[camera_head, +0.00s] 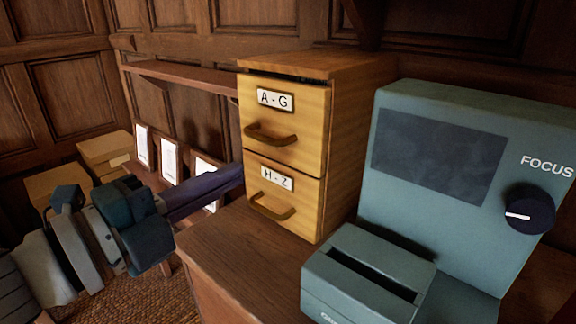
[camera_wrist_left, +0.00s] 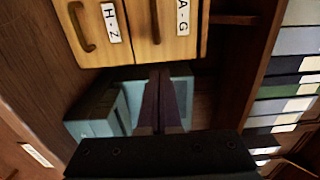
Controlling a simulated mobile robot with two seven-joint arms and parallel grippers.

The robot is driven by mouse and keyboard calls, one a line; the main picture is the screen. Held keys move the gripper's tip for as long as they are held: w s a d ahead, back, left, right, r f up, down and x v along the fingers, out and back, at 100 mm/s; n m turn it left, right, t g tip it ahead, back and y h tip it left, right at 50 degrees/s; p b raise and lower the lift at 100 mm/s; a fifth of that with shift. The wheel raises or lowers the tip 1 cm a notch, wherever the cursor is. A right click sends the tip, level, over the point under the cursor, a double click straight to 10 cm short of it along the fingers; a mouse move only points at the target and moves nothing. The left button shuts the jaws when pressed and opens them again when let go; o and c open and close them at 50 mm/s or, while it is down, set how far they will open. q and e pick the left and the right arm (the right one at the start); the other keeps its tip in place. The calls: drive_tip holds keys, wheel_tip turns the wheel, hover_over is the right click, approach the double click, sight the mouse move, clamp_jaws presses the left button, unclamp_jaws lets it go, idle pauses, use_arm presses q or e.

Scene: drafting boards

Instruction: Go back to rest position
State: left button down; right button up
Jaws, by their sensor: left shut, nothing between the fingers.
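My left gripper (camera_head: 238,176) comes in from the left, with its long dark purple fingers together and empty. In the head view its tips are beside the left edge of the wooden drawer cabinet (camera_head: 350,135); I cannot tell whether they touch it. In the left wrist view the closed fingers (camera_wrist_left: 160,74) point toward the cabinet (camera_wrist_left: 152,28), with nothing between them. The cabinet's A-G drawer (camera_head: 285,118) and H-Z drawer (camera_head: 283,195) look shut, though a dark gap shows above the A-G drawer front. My right gripper is in neither view.
A teal machine (camera_head: 440,225) with a screen, FOCUS knob (camera_head: 529,210) and slot stands right of the cabinet on a wooden desk (camera_head: 225,245). Framed papers (camera_head: 170,160) and boxes (camera_head: 105,150) are at the back left. The wrist view shows a shelf of files (camera_wrist_left: 285,105) at right.

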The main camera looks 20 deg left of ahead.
use_arm(q)
drive_tip(key=s+a+f+n+g+y+p, duration=0.3)
drive_tip(key=s+a+n+g+y, duration=0.4)
drive_tip(key=n, duration=0.7)
drive_tip(key=s+d+n+g+h+p, duration=0.1)
drive_tip(key=s+d+n+g+p, duration=0.45)
drive_tip(key=s, duration=0.85)
wheel_tip(320, 180, up, 35)
drive_tip(key=d+p, duration=0.2)
drive_tip(key=p, duration=3.1)
drive_tip(key=shift+d+r+g+p, duration=0.2)
drive_tip(key=shift+g+p, duration=0.15)
drive_tip(key=shift+g, duration=0.1)
drive_tip(key=shift+w+n, duration=0.1)
drive_tip(key=shift+n, duration=0.15)
